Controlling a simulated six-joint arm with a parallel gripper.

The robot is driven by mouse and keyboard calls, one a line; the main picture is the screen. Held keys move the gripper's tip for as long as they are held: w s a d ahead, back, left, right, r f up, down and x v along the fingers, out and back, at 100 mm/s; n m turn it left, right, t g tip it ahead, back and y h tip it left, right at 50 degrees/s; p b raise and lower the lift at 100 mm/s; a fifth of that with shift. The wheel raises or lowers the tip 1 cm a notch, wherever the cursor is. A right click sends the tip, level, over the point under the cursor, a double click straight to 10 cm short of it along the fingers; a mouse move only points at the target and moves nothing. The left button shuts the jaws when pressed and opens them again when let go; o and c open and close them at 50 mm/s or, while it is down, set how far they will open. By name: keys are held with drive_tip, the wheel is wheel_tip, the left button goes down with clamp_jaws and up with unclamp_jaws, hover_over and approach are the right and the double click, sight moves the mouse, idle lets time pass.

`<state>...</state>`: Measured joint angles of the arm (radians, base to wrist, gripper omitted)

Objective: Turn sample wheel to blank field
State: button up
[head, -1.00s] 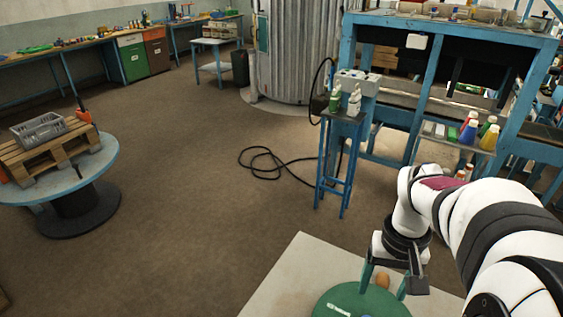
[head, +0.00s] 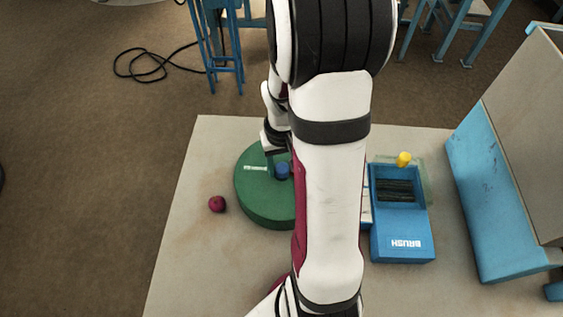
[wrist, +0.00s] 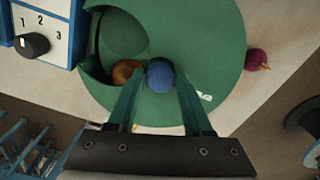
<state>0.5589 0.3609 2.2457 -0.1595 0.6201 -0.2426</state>
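The green sample wheel (head: 255,205) lies flat on the light board, partly hidden behind my arm. It also shows in the wrist view (wrist: 215,40). A blue round knob (head: 282,171) stands on it, and in the wrist view the knob (wrist: 160,76) is between my fingertips. An orange-brown ball (wrist: 125,72) sits in a cut-out of the wheel beside a darker green area (wrist: 122,32). My gripper (wrist: 160,85) has its two green fingers apart on either side of the blue knob. I cannot tell whether they touch it.
A panel numbered 1 to 3 with a black dial (wrist: 32,45) is close to the wheel. A larger blue-framed piece (head: 490,190) is further right.

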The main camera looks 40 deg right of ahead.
clamp_jaws()
idle(1.1)
